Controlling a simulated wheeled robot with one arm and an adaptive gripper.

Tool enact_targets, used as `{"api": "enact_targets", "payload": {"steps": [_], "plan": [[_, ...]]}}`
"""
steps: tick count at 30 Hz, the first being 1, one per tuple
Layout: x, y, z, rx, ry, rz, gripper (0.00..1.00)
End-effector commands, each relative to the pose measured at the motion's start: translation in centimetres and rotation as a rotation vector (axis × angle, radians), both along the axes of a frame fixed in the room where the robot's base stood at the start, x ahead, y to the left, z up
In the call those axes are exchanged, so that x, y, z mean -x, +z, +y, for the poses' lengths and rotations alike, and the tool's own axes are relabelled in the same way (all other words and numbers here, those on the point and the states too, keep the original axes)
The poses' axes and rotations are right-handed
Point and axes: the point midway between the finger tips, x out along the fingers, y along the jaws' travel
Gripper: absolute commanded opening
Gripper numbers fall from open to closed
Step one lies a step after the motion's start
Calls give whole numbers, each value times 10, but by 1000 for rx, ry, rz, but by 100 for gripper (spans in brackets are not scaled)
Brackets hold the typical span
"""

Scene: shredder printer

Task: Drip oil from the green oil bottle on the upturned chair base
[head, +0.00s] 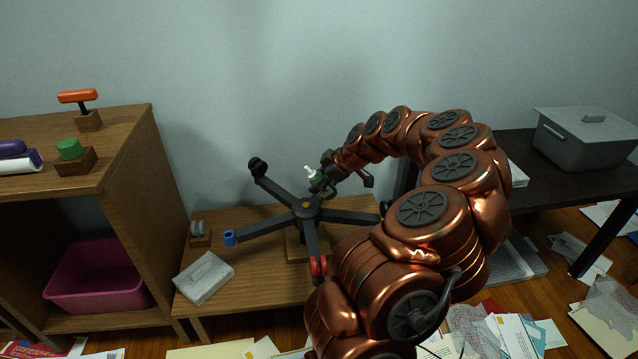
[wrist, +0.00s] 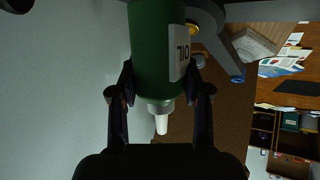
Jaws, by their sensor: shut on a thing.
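The upturned chair base (head: 275,226) is dark grey with several spokes and stands on a wooden block on the low table. Its hub (head: 307,208) has a small orange-yellow centre. One spoke carries a black caster (head: 258,167), one a blue end (head: 230,238), one a red caster (head: 317,266). My gripper (head: 326,186) is shut on the green oil bottle (head: 316,182), just above and behind the hub. The bottle's white nozzle (head: 309,170) points up and left in the head view. The wrist view shows the green bottle (wrist: 158,50), its OIL label and white nozzle between the fingers.
The low wooden table (head: 262,284) also holds a grey box-like object (head: 204,278) and a small wood-and-grey item (head: 199,234). A wooden shelf (head: 125,150) with a pink bin (head: 100,277) stands left. A dark table with a grey lidded box (head: 588,140) stands right. Papers litter the floor.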

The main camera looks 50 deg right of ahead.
Motion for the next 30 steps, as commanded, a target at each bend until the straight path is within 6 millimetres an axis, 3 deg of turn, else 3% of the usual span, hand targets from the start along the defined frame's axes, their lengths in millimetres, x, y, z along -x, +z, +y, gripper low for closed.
{"api": "enact_targets", "payload": {"steps": [30], "plan": [[8,5,-11,-190,185,-65,0]]}}
